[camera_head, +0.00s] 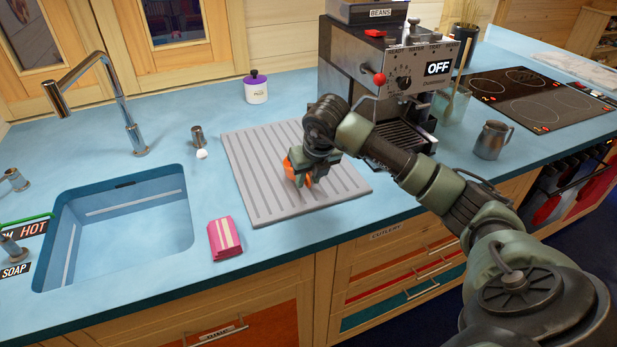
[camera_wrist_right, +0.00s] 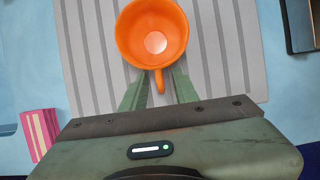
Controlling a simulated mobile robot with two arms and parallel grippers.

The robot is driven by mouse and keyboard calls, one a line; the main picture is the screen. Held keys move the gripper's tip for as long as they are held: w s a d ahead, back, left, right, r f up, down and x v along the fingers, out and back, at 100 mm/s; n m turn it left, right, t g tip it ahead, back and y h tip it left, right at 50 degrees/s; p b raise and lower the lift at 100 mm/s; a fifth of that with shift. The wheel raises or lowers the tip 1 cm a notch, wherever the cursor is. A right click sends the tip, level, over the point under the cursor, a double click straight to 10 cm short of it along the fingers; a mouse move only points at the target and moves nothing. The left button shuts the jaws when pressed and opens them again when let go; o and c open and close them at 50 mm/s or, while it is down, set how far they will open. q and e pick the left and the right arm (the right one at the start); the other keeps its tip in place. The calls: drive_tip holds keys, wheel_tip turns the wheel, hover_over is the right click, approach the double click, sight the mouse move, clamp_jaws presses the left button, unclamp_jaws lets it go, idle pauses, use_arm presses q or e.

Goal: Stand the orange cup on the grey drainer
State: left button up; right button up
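The orange cup (camera_head: 291,165) is at the middle of the grey drainer (camera_head: 252,190), partly hidden by my right gripper in the head view. In the right wrist view the cup (camera_wrist_right: 150,35) shows its open mouth, so it looks upright, with the ribbed drainer (camera_wrist_right: 232,60) beneath it. It appears to stand on the drainer, though its base is hidden. Its handle points towards my right gripper (camera_wrist_right: 160,84). The two green fingers are apart, one on each side of the handle, with gaps showing. In the head view the right gripper (camera_head: 304,170) is low over the drainer.
A coffee machine (camera_head: 385,70) stands right behind the drainer, close to my right arm. A pink striped cloth (camera_head: 225,237) and the sink (camera_head: 120,230) are to the left. A white jar with a purple lid (camera_head: 256,88) stands behind. A metal mug (camera_head: 492,140) is at the right.

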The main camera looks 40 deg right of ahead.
drive_tip(key=shift+r, duration=0.1)
drive_tip(key=b+v, duration=0.1)
drive_tip(key=v, duration=1.1)
